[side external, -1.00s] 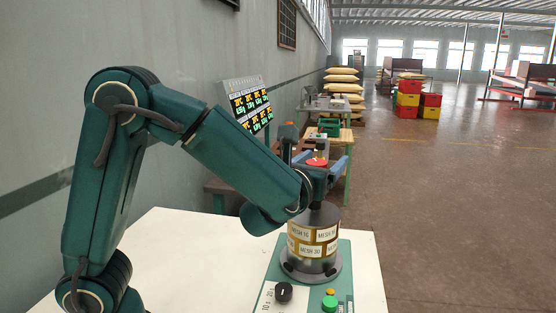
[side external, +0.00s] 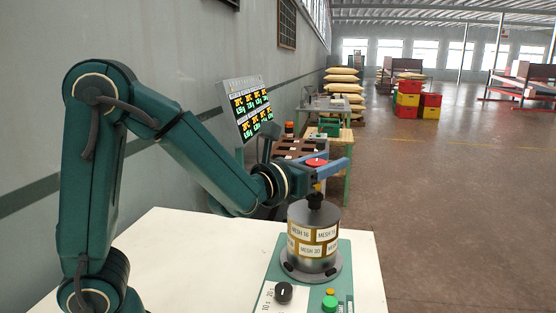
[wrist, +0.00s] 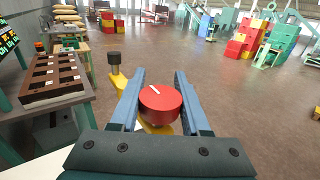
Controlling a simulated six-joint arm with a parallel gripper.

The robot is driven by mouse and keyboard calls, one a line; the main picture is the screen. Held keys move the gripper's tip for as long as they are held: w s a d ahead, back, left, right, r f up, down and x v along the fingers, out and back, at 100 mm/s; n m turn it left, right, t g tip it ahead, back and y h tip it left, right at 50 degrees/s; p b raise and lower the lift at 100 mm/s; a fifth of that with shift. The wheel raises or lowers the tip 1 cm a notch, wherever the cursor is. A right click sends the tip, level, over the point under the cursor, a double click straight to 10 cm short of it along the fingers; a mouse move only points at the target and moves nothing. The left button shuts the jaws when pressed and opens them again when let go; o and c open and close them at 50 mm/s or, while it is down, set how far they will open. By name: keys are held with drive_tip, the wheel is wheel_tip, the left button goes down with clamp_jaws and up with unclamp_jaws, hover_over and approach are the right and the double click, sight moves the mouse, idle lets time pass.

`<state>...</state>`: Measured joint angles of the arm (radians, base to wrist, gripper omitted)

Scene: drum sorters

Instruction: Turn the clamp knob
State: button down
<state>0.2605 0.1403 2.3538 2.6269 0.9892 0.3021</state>
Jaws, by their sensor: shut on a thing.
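A round red knob (side external: 316,162) with a white mark on top shows at my gripper (side external: 330,174), above the drum. In the wrist view the red knob (wrist: 160,104) sits between the two blue fingers of my gripper (wrist: 159,92), which are shut on it. Yellow parts (wrist: 152,128) show under and beside the knob. A black cylinder (wrist: 115,57) stands on a yellow piece beyond the left finger. The drum (side external: 313,238), labelled with mesh numbers, stands upright on the green base, with a black top piece (side external: 316,201). The far side of the knob's mount is hidden.
The green base carries a black dial (side external: 284,291) and a green button (side external: 329,303). The white table (side external: 185,265) is clear to the left. Behind stand a brown compartment tray (wrist: 57,77), a lit display (side external: 249,108) and stacked crates (side external: 408,95).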

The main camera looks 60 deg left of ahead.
sight(317, 162)
drive_tip(key=shift+d+r+m+h, duration=0.15)
drive_tip(key=shift+m+h, duration=0.25)
drive_tip(key=shift+h, duration=0.2)
drive_tip(key=shift+c, duration=1.9)
unclamp_jaws()
drive_tip(key=shift+s+d, duration=0.15)
drive_tip(key=shift+s, duration=0.5)
drive_tip(key=shift+s+r, duration=0.2)
drive_tip(key=shift+s, duration=0.7)
drive_tip(key=shift+r, duration=3.25)
